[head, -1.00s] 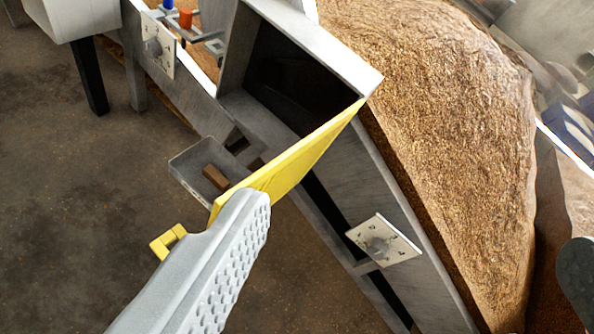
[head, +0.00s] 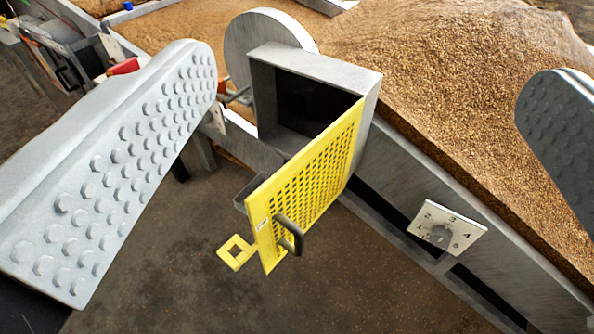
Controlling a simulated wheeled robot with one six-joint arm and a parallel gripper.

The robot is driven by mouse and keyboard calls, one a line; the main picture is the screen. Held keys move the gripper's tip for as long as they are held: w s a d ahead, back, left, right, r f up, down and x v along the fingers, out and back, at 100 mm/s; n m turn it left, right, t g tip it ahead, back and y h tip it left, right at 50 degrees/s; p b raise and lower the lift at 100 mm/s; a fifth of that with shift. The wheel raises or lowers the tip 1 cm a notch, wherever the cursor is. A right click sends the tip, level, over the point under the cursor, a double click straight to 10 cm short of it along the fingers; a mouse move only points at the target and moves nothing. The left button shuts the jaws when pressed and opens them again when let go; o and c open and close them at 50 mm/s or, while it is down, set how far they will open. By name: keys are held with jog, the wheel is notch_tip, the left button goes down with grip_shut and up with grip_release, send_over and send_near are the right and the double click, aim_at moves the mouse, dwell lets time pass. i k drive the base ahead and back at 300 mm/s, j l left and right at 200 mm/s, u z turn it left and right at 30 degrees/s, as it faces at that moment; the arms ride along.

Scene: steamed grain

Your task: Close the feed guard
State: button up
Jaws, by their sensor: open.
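The feed guard (head: 315,172) is a yellow perforated panel in the middle of the head view. It stands swung open, joined along its right edge to a grey metal box (head: 318,66) with a dark opening. A dark handle (head: 288,233) sits near its free edge, and a yellow square tab (head: 237,252) sticks out below. My gripper (head: 375,115) is open, with one studded finger at the left and the other at the right edge of the picture. The guard lies between the fingers in the picture; neither appears to touch it.
A large heap of grain (head: 450,70) lies behind the box, held by a grey trough wall (head: 440,185). A numbered dial plate (head: 446,230) is on the wall at the right. A round grey disc (head: 265,42) stands behind the box. Bare floor (head: 150,285) is in front.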

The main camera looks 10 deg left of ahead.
aim_at(281, 210)
jog(key=l+u, duration=0.1)
jog(key=k+l+u, duration=0.3)
jog(key=k+l, duration=0.55)
jog(key=l, duration=0.1)
